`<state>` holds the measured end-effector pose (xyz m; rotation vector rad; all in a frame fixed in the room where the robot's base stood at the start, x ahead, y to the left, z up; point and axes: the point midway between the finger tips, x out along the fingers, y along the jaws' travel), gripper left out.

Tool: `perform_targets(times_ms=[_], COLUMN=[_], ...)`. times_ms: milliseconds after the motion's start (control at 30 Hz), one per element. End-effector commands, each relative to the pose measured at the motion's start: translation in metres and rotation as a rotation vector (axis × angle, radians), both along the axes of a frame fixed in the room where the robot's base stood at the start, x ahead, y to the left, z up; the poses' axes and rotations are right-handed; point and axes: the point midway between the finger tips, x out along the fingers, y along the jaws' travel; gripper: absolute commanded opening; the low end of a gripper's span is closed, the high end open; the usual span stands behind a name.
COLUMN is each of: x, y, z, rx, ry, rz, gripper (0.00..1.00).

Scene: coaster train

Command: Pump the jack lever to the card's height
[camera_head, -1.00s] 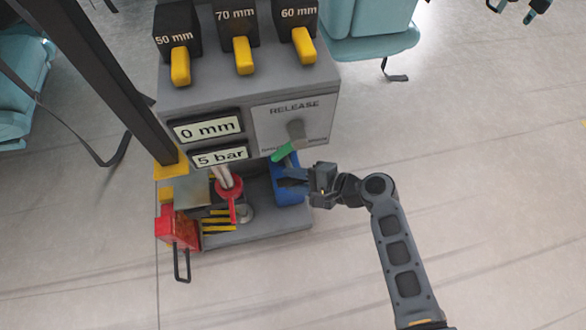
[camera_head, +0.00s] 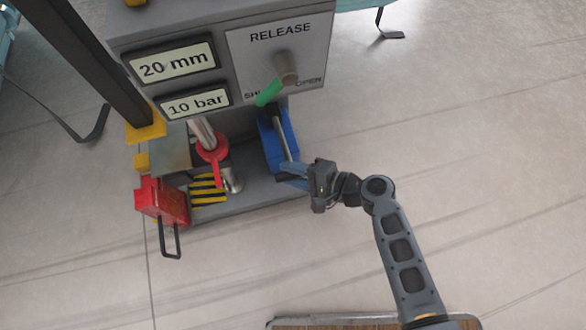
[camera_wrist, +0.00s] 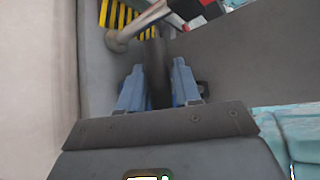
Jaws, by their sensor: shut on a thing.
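The jack's pump (camera_head: 275,150) is a blue block with a pale metal lever (camera_head: 282,140) slanting down its front. My gripper (camera_head: 288,174) is at the lever's lower end, right of the jack's base. In the wrist view, the blue fingers of my gripper (camera_wrist: 158,92) are closed around the lever's dark grip (camera_wrist: 156,68). The height display (camera_head: 170,64) reads 20 mm and the pressure display (camera_head: 194,102) reads 10 bar. The green release handle (camera_head: 268,93) points toward SHUT. I see no readable card.
A red collar (camera_head: 213,150) sits on the metal ram. A red box (camera_head: 170,201) with a dark loop handle is at the left of the grey base (camera_head: 240,205). A dark post (camera_head: 85,60) rises at the left. Open floor lies to the right. A brown-topped edge (camera_head: 300,324) shows at the bottom.

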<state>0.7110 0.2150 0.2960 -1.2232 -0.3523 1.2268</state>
Motion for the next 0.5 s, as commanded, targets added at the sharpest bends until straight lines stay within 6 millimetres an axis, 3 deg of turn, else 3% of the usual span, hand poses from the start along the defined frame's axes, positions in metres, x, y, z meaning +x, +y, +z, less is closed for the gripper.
perform_targets(times_ms=[267,300,500], x=[0.0007,0.0008,0.0009], y=[-0.0011,-0.0011,-0.0008], z=[-0.0025,-0.0024,-0.0014], rx=[-0.004,-0.004,-0.002], ry=[0.003,0.003,0.002], rz=[-0.005,-0.005,-0.004], gripper=[0.00,0.34,0.50])
